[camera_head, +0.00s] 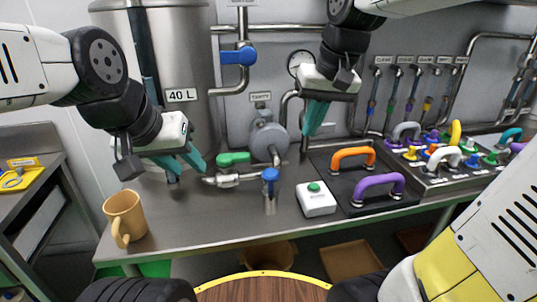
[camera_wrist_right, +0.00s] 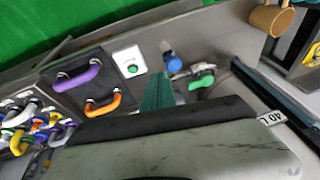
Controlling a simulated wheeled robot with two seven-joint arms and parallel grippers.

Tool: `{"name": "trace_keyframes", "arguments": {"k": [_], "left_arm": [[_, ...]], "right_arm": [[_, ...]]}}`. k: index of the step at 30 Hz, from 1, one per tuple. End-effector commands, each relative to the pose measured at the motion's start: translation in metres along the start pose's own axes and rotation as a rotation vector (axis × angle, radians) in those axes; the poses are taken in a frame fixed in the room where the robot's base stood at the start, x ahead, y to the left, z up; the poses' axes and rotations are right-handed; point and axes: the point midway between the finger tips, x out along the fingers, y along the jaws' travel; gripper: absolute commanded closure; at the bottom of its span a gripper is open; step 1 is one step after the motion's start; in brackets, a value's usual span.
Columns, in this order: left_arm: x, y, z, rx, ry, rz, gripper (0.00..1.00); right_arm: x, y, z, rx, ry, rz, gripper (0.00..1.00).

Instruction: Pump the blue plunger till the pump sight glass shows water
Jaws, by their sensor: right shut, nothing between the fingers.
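The blue-topped part (camera_head: 270,175), which looks like the plunger, stands at the table's front edge, with a clear tube (camera_head: 270,204) under it. The tube's contents are too small to make out. The blue top also shows in the right wrist view (camera_wrist_right: 173,62). My right gripper (camera_head: 315,120) is shut and empty, above and right of the blue top, not touching it; its teal fingers also show in the right wrist view (camera_wrist_right: 157,92). My left gripper (camera_head: 187,163) is open and empty, left of the blue top, near the green-handled valve (camera_head: 233,158).
A tan mug (camera_head: 125,217) stands at the left. A white box with a green button (camera_head: 317,199) is right of the blue top. Orange (camera_head: 353,153) and purple (camera_head: 378,186) handles stand farther right. A steel tank (camera_head: 175,60) stands behind my left gripper.

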Motion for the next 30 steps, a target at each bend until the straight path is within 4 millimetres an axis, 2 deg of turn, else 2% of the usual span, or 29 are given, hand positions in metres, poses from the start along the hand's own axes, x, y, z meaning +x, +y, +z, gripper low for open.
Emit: {"name": "trace_keyframes", "arguments": {"k": [1, 6, 12, 18, 30], "left_arm": [[0.000, 0.000, 0.000, 0.000, 0.000, 0.000, 0.64], [0.000, 0.000, 0.000, 0.000, 0.000, 0.000, 0.64], [0.000, 0.000, 0.000, 0.000, 0.000, 0.000, 0.64], [0.000, 0.000, 0.000, 0.000, 0.000, 0.000, 0.64], [0.000, 0.000, 0.000, 0.000, 0.000, 0.000, 0.64]], "right_arm": [[0.006, -0.006, -0.014, -0.009, -0.036, 0.007, 1.00], [0.026, -0.025, -0.054, -0.031, -0.141, 0.043, 1.00], [0.053, -0.047, -0.087, -0.050, -0.238, 0.093, 1.00], [0.069, -0.060, -0.101, -0.061, -0.285, 0.126, 1.00], [0.071, -0.062, -0.103, -0.061, -0.293, 0.131, 1.00]]}}
